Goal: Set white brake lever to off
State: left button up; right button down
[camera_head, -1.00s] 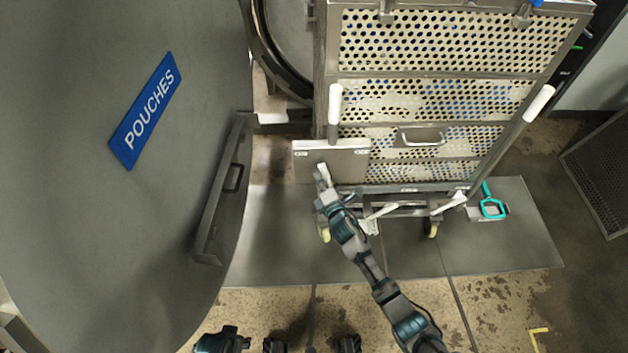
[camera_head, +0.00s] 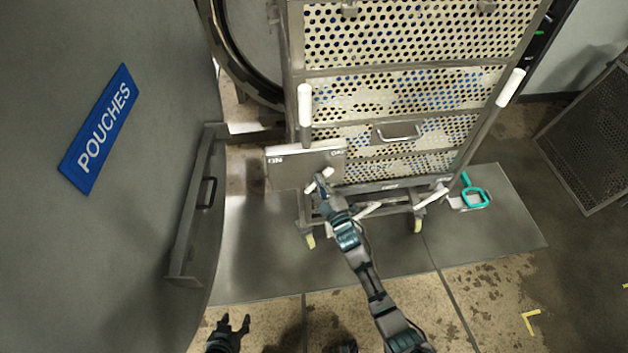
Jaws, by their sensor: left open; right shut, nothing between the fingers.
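A short white brake lever (camera_head: 319,180) sits at the lower part of a grey metal plate (camera_head: 290,174) on the front of the perforated cart. It tilts up to the right. Small labels stand at the plate's upper left and upper right corners; I cannot read them surely. My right gripper (camera_head: 321,186) is shut and empty, at the lever, and covers part of it; whether it touches is hard to tell. My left gripper (camera_head: 230,332) is open and empty, low in the view, far from the cart.
The cart (camera_head: 400,100) has white upright handles (camera_head: 305,105), (camera_head: 510,87) and white levers (camera_head: 431,195) near its wheels. A large grey door (camera_head: 90,240) with a POUCHES sign (camera_head: 98,130) stands left. A teal-handled tool (camera_head: 474,194) lies right. The floor in front is clear.

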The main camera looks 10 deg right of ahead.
pick_arm(q)
jog(key=shift+w+d+r+t, duration=0.15)
jog(key=shift+w+r+t, duration=0.15)
jog(key=shift+w, duration=0.15)
jog(key=shift+w+d+r+t, duration=0.1)
jog(key=shift+w+r+t, duration=0.05)
jog(key=shift+w+t, duration=0.2)
pick_arm(e)
jog(key=shift+d+f+m, duration=0.25)
jog(key=shift+d+m, duration=0.2)
jog(key=shift+m, duration=0.25)
jog(key=shift+t+h, duration=0.3)
